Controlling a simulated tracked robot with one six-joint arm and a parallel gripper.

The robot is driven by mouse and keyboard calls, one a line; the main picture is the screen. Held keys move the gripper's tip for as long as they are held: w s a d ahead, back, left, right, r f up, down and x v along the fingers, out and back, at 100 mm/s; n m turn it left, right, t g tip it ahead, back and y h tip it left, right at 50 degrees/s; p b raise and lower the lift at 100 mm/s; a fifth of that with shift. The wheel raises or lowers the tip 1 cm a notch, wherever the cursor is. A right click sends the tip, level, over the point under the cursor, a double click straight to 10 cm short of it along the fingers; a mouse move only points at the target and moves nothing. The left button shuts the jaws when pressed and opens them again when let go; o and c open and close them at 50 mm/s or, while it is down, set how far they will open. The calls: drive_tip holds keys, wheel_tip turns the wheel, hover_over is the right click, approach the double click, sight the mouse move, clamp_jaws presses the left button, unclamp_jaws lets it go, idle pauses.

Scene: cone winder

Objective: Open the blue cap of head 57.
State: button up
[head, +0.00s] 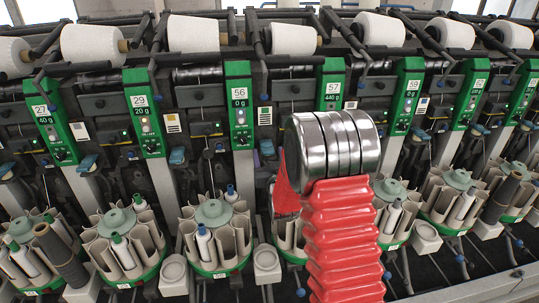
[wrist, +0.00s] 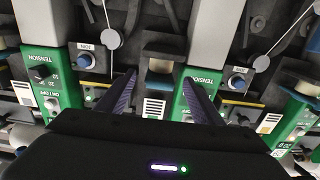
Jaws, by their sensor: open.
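Head 57's green panel (head: 332,85) stands near the middle of the machine in the head view. My red and silver arm covers the area below it, so its blue cap cannot be made out there. In the wrist view, a blue cap-like piece (wrist: 159,82) shows between my two dark fingers, beside a green TENSION panel (wrist: 202,82). The head's number is not readable in that view. My gripper (wrist: 158,77) is open with its fingers apart. Nothing is seen held. Whether the fingers touch the blue piece cannot be told. My gripper is hidden in the head view.
Head 56's panel (head: 238,105) and head 59's panel (head: 406,95) flank head 57. White yarn cones (head: 193,34) line the top. Bobbin magazines (head: 216,213) crowd the front below. Blue knobs (wrist: 237,82) and thin rods lie near my fingers.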

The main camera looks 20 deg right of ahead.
drive_tip(key=shift+w, duration=0.25)
drive_tip(key=shift+c, duration=0.4)
drive_tip(key=shift+d, duration=0.15)
drive_tip(key=c, duration=1.4)
